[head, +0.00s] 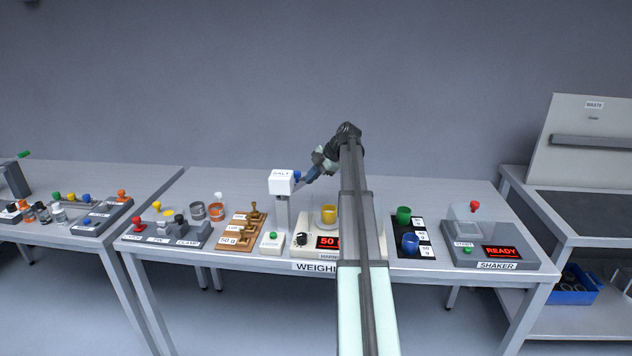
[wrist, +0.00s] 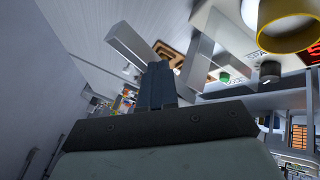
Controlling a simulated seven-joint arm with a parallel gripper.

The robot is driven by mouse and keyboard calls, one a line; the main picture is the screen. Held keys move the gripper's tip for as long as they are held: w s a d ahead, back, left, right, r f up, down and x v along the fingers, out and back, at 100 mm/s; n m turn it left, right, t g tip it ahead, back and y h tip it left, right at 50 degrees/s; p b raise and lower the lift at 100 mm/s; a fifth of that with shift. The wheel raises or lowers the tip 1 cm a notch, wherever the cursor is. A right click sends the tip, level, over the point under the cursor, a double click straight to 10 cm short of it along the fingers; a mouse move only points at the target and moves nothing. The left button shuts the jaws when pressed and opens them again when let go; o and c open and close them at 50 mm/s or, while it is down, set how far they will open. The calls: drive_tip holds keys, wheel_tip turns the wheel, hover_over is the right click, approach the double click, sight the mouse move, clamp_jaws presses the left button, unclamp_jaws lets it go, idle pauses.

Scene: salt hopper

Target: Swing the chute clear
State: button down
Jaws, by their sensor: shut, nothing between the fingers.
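The white salt hopper (head: 281,183), marked SALT, stands on a grey post (head: 282,213) at the back of the middle table. In the wrist view a pale grey bar (wrist: 125,42) runs diagonally just beyond my fingers; it may be the chute, but I cannot tell. My gripper (head: 303,180) is just right of the hopper head, with its dark fingers close together. In the wrist view the shut fingertips (wrist: 158,66) overlap the bar, and I cannot tell whether they touch it. A yellow cup (head: 329,211) stands on the scale below and right; its rim also shows in the wrist view (wrist: 267,38).
The scale (head: 308,226) shows a red reading, partly hidden by my arm.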

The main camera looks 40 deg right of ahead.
sight(298, 171)
drive_tip(key=w, duration=0.3)
drive_tip(key=shift+w+a, duration=0.35)
drive_tip(key=shift+w, duration=0.45)
drive_tip(key=shift+w+a, duration=0.3)
drive_tip(key=shift+w, duration=0.45)
drive_tip(key=shift+a, duration=0.1)
